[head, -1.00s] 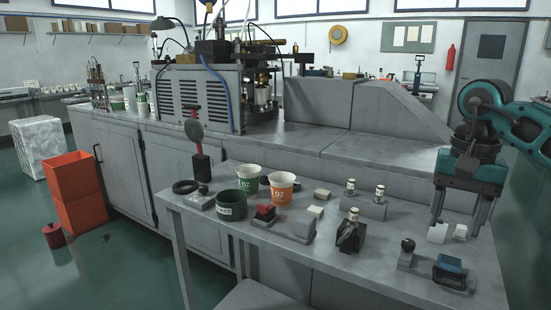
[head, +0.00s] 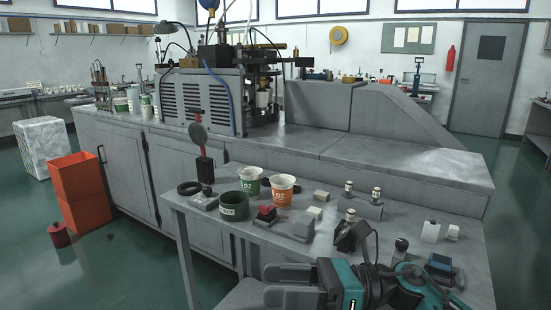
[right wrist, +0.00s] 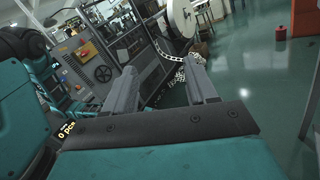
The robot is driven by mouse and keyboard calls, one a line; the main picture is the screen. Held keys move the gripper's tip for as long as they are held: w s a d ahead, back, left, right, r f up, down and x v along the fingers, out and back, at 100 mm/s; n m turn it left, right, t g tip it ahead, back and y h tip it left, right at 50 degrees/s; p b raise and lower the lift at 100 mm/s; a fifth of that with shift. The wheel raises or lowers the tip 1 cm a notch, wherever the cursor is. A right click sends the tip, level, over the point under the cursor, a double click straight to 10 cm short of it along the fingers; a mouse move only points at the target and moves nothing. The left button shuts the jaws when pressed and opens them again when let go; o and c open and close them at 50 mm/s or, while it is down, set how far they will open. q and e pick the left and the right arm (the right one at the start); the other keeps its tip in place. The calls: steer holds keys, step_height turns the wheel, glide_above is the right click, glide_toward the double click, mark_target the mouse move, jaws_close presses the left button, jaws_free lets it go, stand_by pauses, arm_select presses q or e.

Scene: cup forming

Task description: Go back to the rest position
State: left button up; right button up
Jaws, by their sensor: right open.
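My right gripper (head: 266,284) is low at the front of the head view, by the near edge of the grey table (head: 330,255). Its two grey fingers point left, apart, with nothing between them. In the right wrist view the fingers (right wrist: 162,68) are also spread and empty, with floor and machinery beyond. My left gripper is in neither view. A green-and-white cup (head: 250,180) and an orange cup (head: 282,191) stand upright on the table. A white block (head: 431,231) and a smaller pale block (head: 453,233) stand at its right.
A dark green container (head: 234,206), a red-topped block (head: 266,214) and a dark blue-topped device (head: 440,266) are on the table. Behind is a long grey bench (head: 400,165) with a machine.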

steer(key=d+f+n+t+h+p, duration=0.1)
steer(key=d+f+n+t+h, duration=0.4)
steer(key=n, duration=0.7)
steer(key=d+f+n+t+h, duration=0.2)
steer(key=f+n+t+h, duration=0.3)
steer(key=n, duration=0.6)
steer(key=d+f+n+t+h+p, duration=0.1)
steer(key=d+f+n+t, duration=0.2)
steer(key=n+t, duration=0.65)
steer(key=s+d+f+m+g+h, duration=0.3)
steer(key=s+f+m+g, duration=0.1)
steer(key=s+f, duration=0.2)
steer(key=s+d+f+m+g+h, duration=0.2)
steer(key=s+d+f+m+g, duration=0.1)
steer(key=f, duration=0.5)
steer(key=s+m+g, duration=0.1)
steer(key=s+m, duration=0.1)
steer(key=s, duration=0.1)
steer(key=shift+d+g+h, duration=0.25)
steer(key=shift+g+h, duration=0.1)
steer(key=shift+h, duration=0.05)
steer(key=shift+w, duration=0.1)
